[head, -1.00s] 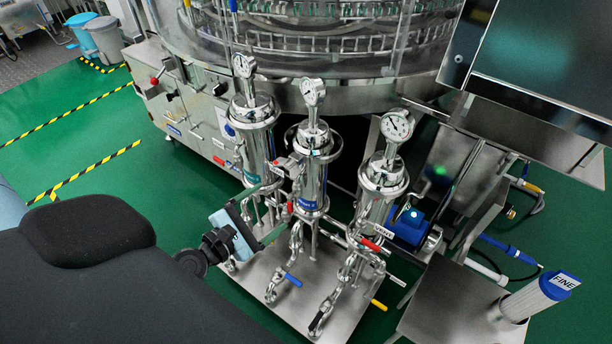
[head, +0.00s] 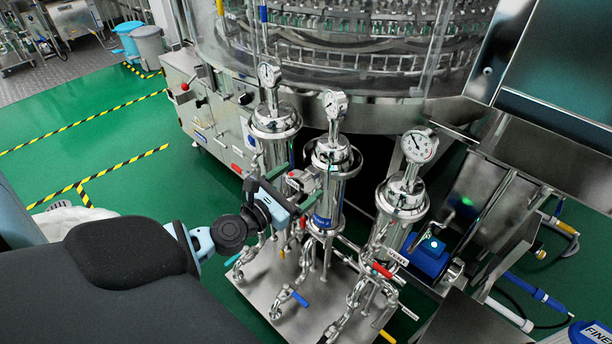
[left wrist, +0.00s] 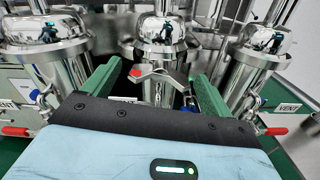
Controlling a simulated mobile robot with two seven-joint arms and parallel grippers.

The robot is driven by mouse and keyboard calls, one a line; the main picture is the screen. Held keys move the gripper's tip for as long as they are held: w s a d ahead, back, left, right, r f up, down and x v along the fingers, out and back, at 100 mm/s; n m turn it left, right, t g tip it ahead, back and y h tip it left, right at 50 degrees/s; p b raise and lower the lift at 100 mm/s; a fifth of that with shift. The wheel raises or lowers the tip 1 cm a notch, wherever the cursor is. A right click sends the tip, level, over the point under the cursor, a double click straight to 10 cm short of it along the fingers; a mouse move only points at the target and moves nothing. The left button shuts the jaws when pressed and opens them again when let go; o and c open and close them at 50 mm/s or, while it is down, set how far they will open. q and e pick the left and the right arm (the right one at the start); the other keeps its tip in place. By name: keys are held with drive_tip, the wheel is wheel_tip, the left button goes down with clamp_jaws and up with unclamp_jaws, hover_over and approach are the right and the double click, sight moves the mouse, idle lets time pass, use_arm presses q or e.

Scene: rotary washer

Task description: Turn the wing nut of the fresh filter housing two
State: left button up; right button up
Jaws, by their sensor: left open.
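Three polished filter housings with gauges stand in a row in the head view. The middle housing (head: 328,190) carries a blue label low on its body. It also fills the centre of the left wrist view (left wrist: 160,32). A silver winged piece with a red spot, apparently the wing nut (left wrist: 160,77), shows in front of that housing in the left wrist view. My left gripper (head: 294,186) is open at the front of the middle housing. Its two green fingers (left wrist: 158,74) stand apart on either side of the winged piece, with no visible grip on it. My right gripper is out of view.
The left housing (head: 272,135) and right housing (head: 400,200) stand close on both sides. Coloured valve handles, including a red one (head: 382,270), stick out below over the steel base plate (head: 265,280). Green floor (head: 100,150) lies open at the left.

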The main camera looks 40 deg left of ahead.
sight(305, 178)
use_arm(q)
drive_tip(key=shift+w+d, duration=0.15)
drive_tip(key=shift+w, duration=1.5)
drive_tip(key=c, duration=1)
